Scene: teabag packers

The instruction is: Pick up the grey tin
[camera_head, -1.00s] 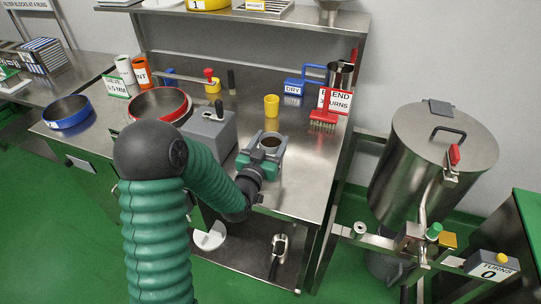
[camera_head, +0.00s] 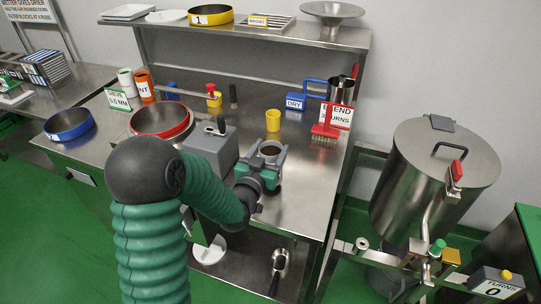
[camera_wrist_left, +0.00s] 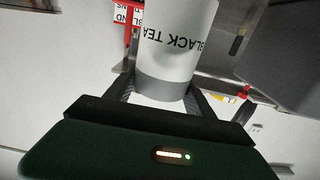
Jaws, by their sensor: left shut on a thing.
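The grey tin (camera_head: 271,151) is a small round open-topped can with dark contents, seen from above at the front middle of the steel bench. In the left wrist view the tin (camera_wrist_left: 176,50) is pale with a grey band, and "BLACK TEA" reads upside down on it. My left gripper (camera_head: 268,162) is shut on the tin, one finger on each side. Whether the tin touches the bench is hidden. My right gripper is not in view.
A grey box (camera_head: 211,150) with a black-knobbed lever stands close left of the gripper. A yellow cup (camera_head: 273,120) stands behind the tin, and a red brush (camera_head: 325,131) to its right. A red-rimmed sieve (camera_head: 145,120) lies left. Bare bench lies front right.

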